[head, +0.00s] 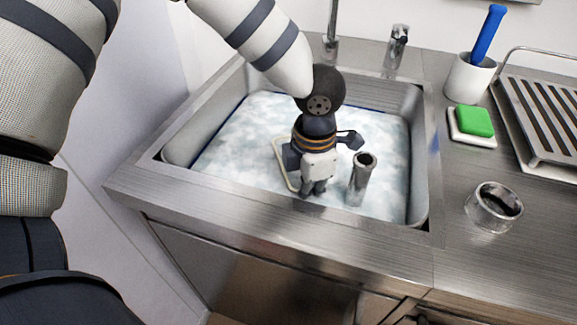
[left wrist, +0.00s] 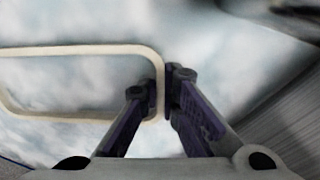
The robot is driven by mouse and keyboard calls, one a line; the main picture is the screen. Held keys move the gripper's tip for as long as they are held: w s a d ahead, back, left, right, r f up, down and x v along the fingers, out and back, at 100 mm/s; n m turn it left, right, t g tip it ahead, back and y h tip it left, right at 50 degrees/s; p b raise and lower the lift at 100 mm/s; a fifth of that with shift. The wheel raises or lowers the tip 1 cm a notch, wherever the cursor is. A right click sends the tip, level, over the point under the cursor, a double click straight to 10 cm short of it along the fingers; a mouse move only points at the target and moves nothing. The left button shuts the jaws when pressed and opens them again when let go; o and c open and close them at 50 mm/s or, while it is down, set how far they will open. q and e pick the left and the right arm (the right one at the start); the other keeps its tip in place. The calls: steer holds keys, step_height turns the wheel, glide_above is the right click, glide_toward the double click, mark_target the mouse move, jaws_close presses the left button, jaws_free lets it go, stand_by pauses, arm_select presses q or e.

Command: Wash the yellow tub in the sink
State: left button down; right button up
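The yellow tub (head: 281,160) sits low in the sink (head: 415,150), with only part of its pale cream-yellow rim showing above the cloudy, foamy water (head: 235,145). In the left wrist view the tub's rim (left wrist: 80,50) is a rounded outline with foam inside and around it; its walls and bottom are hidden. My left gripper (head: 313,188) points down into the sink at the tub's near side. In the left wrist view its fingers (left wrist: 158,95) are close together, one on each side of the rim, and appear closed on it. My right gripper is not in view.
A steel standpipe (head: 362,178) rises from the water right of my left gripper. Taps (head: 396,50) stand behind the sink. On the right counter are a green sponge (head: 473,121) on a dish, a white pot (head: 468,78) with a blue-handled tool, a slatted rack (head: 545,120) and a clear ring-shaped container (head: 494,207).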

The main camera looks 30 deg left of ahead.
mark_target(290, 184)
arm_select(q)
steer(key=shift+a, duration=1.95)
steer(key=shift+d, duration=2)
steer(key=shift+r, duration=0.1)
step_height(290, 184, up, 17)
steer(key=shift+r, duration=0.15)
stand_by(0.4)
steer(key=shift+r, duration=1.5)
